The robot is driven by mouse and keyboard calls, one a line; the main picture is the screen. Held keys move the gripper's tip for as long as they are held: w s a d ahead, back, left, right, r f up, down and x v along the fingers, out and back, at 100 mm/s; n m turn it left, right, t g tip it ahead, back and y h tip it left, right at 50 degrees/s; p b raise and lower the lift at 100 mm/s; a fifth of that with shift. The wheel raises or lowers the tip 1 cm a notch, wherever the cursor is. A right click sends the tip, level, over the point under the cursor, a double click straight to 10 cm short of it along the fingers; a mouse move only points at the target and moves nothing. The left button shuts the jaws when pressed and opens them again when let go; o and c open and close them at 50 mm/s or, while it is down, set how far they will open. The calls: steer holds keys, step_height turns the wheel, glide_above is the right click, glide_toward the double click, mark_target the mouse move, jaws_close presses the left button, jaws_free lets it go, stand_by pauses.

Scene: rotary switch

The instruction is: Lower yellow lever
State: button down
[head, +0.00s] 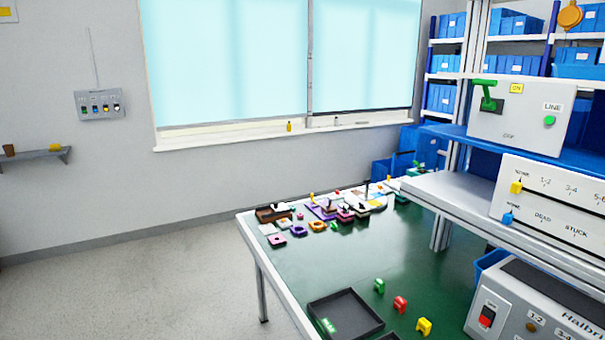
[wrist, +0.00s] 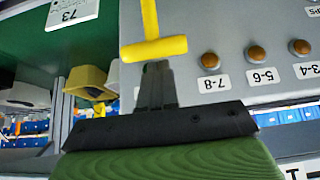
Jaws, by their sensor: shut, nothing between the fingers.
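The yellow lever (wrist: 153,47) shows in the wrist view, a thin stem ending in a T-shaped crossbar, beside the grey panel (wrist: 200,30). My gripper (wrist: 156,66) is shut and empty, its dark fingertips right at the crossbar's edge. I cannot tell whether they touch it. The panel's labels appear upside down here. In the head view neither the lever nor my gripper shows; a similar grey box (head: 535,300) with a red switch stands at the lower right.
Brown round buttons (wrist: 256,54) line the panel beside the lever. In the head view, the green table (head: 340,260) holds a black tray (head: 346,314), small coloured pieces and a cluttered far end. A shelf (head: 450,195) with control boxes stands at the right.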

steer(key=shift+s+a+f+b, duration=0.1)
steer(key=shift+a+f+b, duration=0.05)
steer(key=shift+f+b, duration=0.55)
steer(key=shift+s+a+f+b, duration=0.15)
steer(key=shift+f+b, duration=0.3)
steer(key=shift+f, duration=0.45)
steer(key=shift+a+r, duration=0.25)
steer(key=shift+a, duration=0.05)
steer(key=shift+d, duration=0.1)
steer(key=shift+r, duration=0.1)
step_height(320, 180, up, 6)
steer(key=p, duration=0.4)
steer(key=shift+r, duration=0.15)
